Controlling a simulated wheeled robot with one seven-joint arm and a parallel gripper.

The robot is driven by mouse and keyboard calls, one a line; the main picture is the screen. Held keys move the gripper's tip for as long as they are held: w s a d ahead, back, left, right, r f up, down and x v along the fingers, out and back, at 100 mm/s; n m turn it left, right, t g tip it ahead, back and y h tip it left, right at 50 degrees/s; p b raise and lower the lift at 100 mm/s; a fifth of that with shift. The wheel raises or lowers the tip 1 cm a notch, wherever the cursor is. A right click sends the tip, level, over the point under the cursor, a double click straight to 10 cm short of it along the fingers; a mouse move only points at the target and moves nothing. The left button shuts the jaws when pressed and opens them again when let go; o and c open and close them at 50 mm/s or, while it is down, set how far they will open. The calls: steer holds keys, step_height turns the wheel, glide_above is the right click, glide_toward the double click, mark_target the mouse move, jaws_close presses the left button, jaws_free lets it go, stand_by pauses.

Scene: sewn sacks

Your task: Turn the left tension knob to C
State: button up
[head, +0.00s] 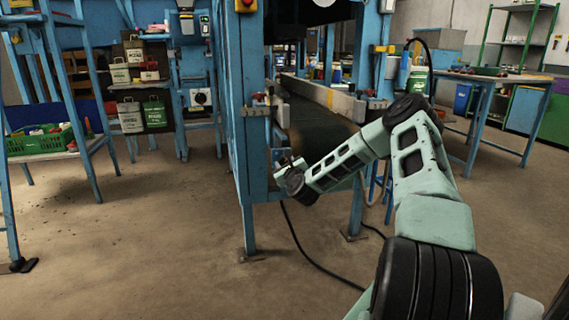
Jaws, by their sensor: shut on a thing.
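My gripper (281,168) is at the front of the blue conveyor machine (245,150), by its left front post below the end of the dark belt (318,128). It is small in view, and its wrist covers much of the spot. The jaws are shut on a small part there, which I take to be the left tension knob. The knob itself is mostly hidden, and its pointer and letters cannot be read.
A shelf on the left holds several small sacks (130,115). A green crate (38,140) stands at the far left. A workbench (490,78) stands at the right. A black cable (310,258) lies on the floor. The floor at front left is clear.

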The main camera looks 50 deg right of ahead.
steer(key=shift+f+m, duration=0.1)
steer(key=shift+m, duration=0.4)
steer(key=o, duration=1)
steer(key=p+v, duration=0.2)
steer(key=v, duration=1.5)
steer(key=shift+s, duration=0.25)
